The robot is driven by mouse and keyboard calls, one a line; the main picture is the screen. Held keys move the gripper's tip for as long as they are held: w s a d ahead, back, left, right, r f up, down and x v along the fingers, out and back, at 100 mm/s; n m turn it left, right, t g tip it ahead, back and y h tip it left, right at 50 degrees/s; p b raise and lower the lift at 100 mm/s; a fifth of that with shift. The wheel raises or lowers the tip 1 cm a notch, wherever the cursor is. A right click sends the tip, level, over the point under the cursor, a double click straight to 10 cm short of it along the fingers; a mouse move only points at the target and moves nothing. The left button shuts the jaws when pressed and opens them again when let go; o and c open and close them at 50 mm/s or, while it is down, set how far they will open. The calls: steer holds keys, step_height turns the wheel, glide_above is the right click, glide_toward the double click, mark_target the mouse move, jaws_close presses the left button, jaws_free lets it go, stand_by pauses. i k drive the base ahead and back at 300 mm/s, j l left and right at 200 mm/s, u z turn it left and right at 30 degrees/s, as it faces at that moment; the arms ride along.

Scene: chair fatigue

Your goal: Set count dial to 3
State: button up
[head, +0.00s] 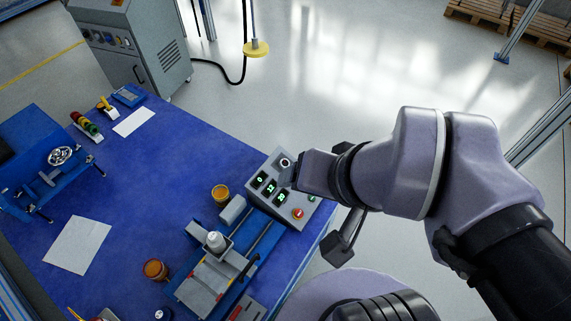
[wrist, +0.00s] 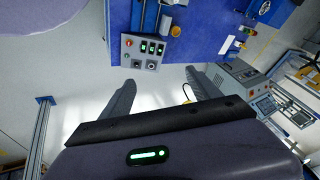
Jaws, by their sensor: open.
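The grey control box (head: 257,192) sits at the right edge of the blue table. It has three green displays (head: 270,187); the leftmost seems to read 0, and the others look like two-digit numbers. A round black dial (head: 285,163) is on its far end in the head view; its pointer setting is too small to read. In the wrist view the box (wrist: 129,51) is beyond the fingers, with a dark round dial (wrist: 152,66) on it. My gripper (wrist: 160,75) is open and empty, fingers apart. In the head view my gripper partly covers the box's right side.
A red button (head: 298,213) is on the box's near end. A small slide machine (head: 205,280) and amber jars (head: 221,194) stand close to the box. A grey cabinet (head: 140,50) is at the back. Open floor lies right of the table.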

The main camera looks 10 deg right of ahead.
mark_target(284, 163)
steer(key=l+u, duration=0.25)
steer(key=l, duration=0.2)
steer(key=k+l+u, duration=0.1)
steer(key=l+u, duration=0.15)
steer(key=l, duration=0.2)
steer(key=k+l+u, duration=0.1)
steer(key=l+u, duration=0.15)
steer(key=l, duration=0.2)
steer(key=i+l+u, duration=0.3)
steer(key=l, duration=0.25)
steer(key=i+l+u, duration=0.1)
steer(key=l+u, duration=0.25)
steer(key=l, duration=0.2)
steer(key=i+l+u, duration=0.1)
steer(key=l+u, duration=0.2)
steer(key=l, duration=0.3)
steer(key=l+u, duration=0.35)
steer(key=l, duration=0.25)
steer(key=i+l+u, duration=0.2)
steer(key=i+l, duration=0.05)
